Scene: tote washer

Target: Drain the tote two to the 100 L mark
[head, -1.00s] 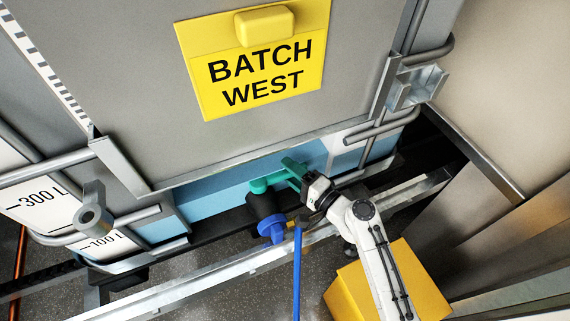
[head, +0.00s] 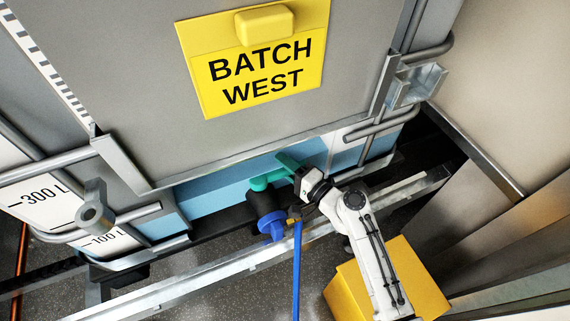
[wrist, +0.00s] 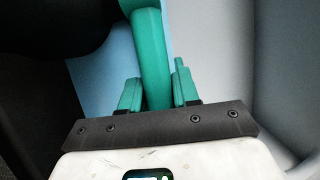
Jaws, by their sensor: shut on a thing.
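The tote (head: 130,90) is a grey-walled container in a tube frame, with a yellow "BATCH WEST" sign on its front. At its left, a white scale shows the 300 L mark (head: 40,192) and the 100 L mark (head: 100,242). A teal valve handle (head: 262,183) sits on a dark outlet with a blue cap-like end (head: 271,224) at the tote's foot. My gripper (head: 290,168) is shut on the handle. In the wrist view, the handle (wrist: 151,50) runs between the two teal fingers of my gripper (wrist: 158,92). I cannot clearly tell the liquid level.
A blue pole or hose (head: 297,270) runs down from near the outlet. A metal rail (head: 220,264) crosses below the tote. A yellow box (head: 345,290) stands on the floor beneath my arm. Metal panels (head: 500,190) bound the right.

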